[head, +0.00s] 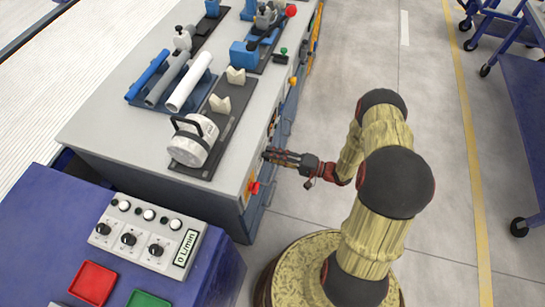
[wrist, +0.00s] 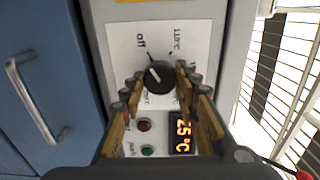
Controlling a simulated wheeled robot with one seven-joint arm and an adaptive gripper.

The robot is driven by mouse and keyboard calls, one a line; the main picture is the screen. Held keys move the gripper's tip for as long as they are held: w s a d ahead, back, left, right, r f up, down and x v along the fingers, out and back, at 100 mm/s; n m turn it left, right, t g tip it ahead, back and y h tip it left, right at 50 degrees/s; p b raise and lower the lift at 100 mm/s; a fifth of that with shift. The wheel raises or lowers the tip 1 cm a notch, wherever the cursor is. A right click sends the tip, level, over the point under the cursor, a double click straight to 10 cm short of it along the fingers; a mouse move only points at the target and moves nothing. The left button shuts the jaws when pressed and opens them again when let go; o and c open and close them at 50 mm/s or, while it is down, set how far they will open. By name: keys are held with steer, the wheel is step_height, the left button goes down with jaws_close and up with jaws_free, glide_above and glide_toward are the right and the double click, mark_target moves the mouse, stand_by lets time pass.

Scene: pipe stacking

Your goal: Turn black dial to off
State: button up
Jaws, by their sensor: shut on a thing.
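The black dial (wrist: 158,77) sits on a white panel plate (wrist: 120,48) in the wrist view. A light line on the dial points to the upper left. The word "off" (wrist: 140,41) is printed above and left of the dial, and other lettering on the plate is sideways or partly hidden. My gripper (wrist: 160,74) has its fingertips on both sides of the dial and is shut on it. In the head view my gripper (head: 268,154) is at the bench's right side face, and the dial is hidden there.
Below the dial are a red button (wrist: 144,125), a green button (wrist: 148,150) and an orange-lit display (wrist: 182,132) reading 25°C. A blue cabinet door with a handle (wrist: 35,102) is at left. The workbench (head: 110,130) carries pipes and fixtures; the floor (head: 330,70) behind my arm is clear.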

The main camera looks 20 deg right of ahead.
stand_by(0.4)
steer(key=o, duration=1)
steer(key=shift+o, duration=0.7)
steer(key=shift+d, duration=0.1)
steer(key=v, duration=1.2)
